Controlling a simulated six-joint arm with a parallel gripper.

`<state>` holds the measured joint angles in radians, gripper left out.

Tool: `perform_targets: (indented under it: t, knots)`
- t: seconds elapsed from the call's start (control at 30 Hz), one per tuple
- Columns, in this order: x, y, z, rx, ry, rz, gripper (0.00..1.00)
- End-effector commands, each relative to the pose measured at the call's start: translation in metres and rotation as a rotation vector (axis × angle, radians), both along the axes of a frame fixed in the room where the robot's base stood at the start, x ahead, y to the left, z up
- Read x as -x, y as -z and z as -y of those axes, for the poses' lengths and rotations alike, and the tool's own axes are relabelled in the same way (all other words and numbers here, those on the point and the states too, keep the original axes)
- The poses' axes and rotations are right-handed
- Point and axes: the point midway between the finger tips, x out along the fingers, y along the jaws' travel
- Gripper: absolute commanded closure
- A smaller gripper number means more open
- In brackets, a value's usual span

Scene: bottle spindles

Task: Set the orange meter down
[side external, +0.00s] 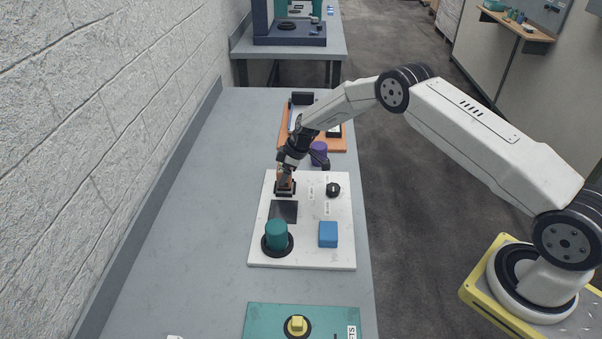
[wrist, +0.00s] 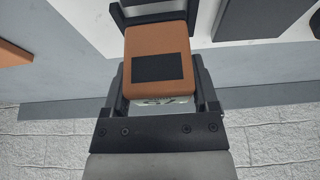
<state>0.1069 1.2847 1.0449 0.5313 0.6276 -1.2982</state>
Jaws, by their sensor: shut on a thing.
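The orange meter (wrist: 160,88) is a small block with a black rectangle on its face. My gripper (wrist: 160,100) is shut on it, with a finger on either side in the wrist view. In the side external view my gripper (side external: 285,176) points down at the far left of the white board (side external: 307,260). It is over a dark holder (side external: 285,190), and only a little orange shows there. In the wrist view a black bracket (wrist: 150,14) lies at the meter's far end. I cannot tell whether the meter touches it.
The board carries a dark square pad (side external: 284,212), a teal cylinder (side external: 277,233) in a black ring, a blue block (side external: 328,234) and a black knob (side external: 333,189). A purple cylinder (side external: 319,150) and an orange tray (side external: 338,144) stand beyond. The grey table (side external: 205,210) is clear at left.

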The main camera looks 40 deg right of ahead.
Motion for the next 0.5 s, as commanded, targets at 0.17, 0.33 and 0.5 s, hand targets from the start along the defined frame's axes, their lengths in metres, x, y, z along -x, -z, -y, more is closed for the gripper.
perform_targets:
  t: [0.17, 0.33, 0.5]
  knots:
    - [-0.0004, 0.0110, 0.0000, 0.000, 0.000, 0.001, 0.71]
    - [-0.0005, 0.0113, 0.0000, 0.000, 0.001, 0.003, 0.71]
    - [-0.0004, 0.0123, 0.0000, -0.001, 0.000, 0.002, 0.71]
